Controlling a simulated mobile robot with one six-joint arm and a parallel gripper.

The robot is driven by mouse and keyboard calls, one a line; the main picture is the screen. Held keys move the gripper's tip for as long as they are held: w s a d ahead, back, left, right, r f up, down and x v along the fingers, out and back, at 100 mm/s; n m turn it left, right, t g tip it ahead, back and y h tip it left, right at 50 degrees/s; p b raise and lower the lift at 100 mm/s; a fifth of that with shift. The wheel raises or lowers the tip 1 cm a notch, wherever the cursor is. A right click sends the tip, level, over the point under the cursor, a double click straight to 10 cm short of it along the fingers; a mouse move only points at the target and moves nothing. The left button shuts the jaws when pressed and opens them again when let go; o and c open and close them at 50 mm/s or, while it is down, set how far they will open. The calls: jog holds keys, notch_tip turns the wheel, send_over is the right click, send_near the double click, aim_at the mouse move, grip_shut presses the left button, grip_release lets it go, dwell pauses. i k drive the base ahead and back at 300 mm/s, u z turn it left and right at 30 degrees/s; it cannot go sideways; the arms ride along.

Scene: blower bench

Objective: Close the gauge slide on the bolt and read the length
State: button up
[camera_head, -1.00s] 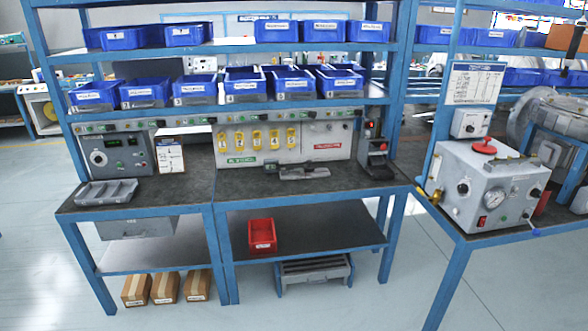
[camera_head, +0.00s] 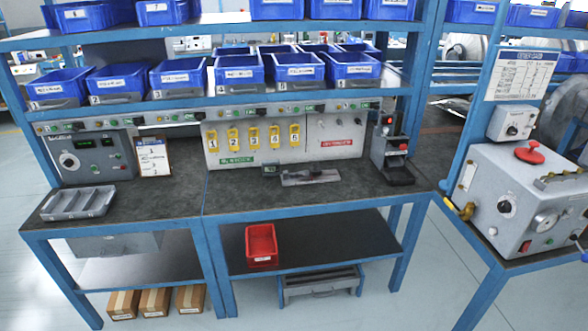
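A low grey device with a flat plate, which looks like the gauge (camera_head: 312,177), lies on the dark bench top right of centre. A small dark block with a light face (camera_head: 269,169) sits at its left end. It is too small to tell where its slide stands. I cannot make out a bolt in it or any length reading. My gripper is not in view.
The workbench (camera_head: 330,191) has clear top around the gauge. A grey divided tray (camera_head: 78,203) lies at its left, a black stand with a red lamp (camera_head: 390,150) at its right. Blue bins (camera_head: 240,72) line the shelf above. A red bin (camera_head: 261,245) sits below.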

aim_at(316, 170)
jog(key=u, duration=0.1)
jog(key=i, duration=1.1)
jog(key=u, duration=0.25)
